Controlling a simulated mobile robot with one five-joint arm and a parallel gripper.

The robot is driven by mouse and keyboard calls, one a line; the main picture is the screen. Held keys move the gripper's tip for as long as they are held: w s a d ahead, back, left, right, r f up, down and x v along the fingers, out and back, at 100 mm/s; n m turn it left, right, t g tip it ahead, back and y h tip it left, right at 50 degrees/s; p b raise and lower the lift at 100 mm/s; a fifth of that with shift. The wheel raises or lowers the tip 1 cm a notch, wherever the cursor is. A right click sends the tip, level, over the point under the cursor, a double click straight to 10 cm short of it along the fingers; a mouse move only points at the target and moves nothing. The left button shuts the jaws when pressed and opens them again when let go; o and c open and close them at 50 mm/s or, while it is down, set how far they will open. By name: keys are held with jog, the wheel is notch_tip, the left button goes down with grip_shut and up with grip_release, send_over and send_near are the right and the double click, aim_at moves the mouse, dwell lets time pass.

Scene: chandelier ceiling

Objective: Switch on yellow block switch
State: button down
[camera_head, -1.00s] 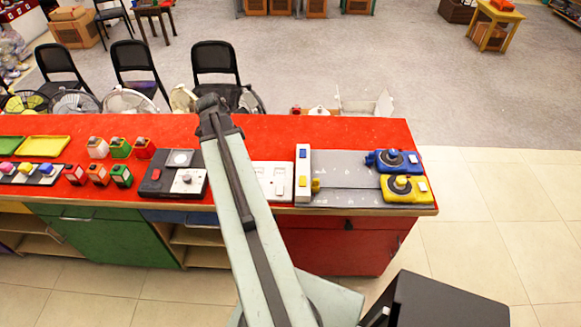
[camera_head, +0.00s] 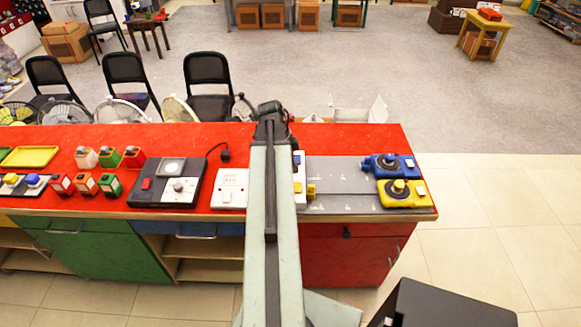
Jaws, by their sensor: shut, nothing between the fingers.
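A yellow block (camera_head: 408,194) with a dark round dial and a yellow knob sits at the right end of the red counter. A similar blue block (camera_head: 391,166) stands just behind it. My gripper (camera_head: 271,112), at the dark end of my arm, shows near the counter's back edge. It is shut and empty, well left of the yellow and blue blocks and apart from both. Its fingers are hard to make out.
The red counter (camera_head: 345,140) carries a grey mat (camera_head: 340,174) beside the yellow block. Left of my arm are a white socket panel (camera_head: 232,187), a black box (camera_head: 166,184), several small coloured boxes and a yellow tray (camera_head: 30,157). Chairs and fans stand behind the counter.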

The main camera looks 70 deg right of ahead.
aim_at(297, 183)
jog(key=b+x, duration=0.1)
jog(key=x, duration=0.1)
jog(key=b+x, duration=0.3)
jog(key=x, duration=0.1)
jog(key=shift+w+f+b, duration=0.35)
jog(key=shift+f+b, duration=0.35)
jog(key=shift+f, duration=0.1)
jog(key=shift+w+d+f+b, duration=0.25)
jog(key=shift+f+b, duration=0.25)
jog(key=shift+b, duration=0.3)
jog(key=shift+s+r, duration=0.1)
jog(key=shift+r, duration=0.05)
jog(key=shift+a, duration=0.15)
